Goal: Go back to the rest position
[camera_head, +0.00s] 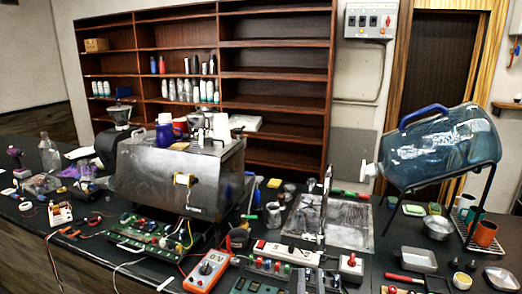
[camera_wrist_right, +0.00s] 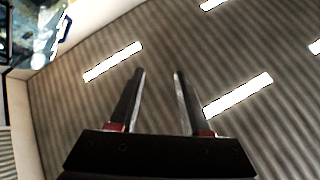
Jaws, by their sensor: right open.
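My right gripper (camera_wrist_right: 157,72) shows in the right wrist view, with its two dark fingers apart and nothing between them. It points toward a striped grey ceiling or wall surface with bright light strips. I cannot clearly make out either gripper in the head view.
An orange multimeter (camera_head: 207,270) and a white power strip (camera_head: 287,252) lie at the front. A large blue water jug (camera_head: 440,145) rests tilted on a black stand at right. A brown shelf (camera_head: 275,85) stands behind. The bench is crowded.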

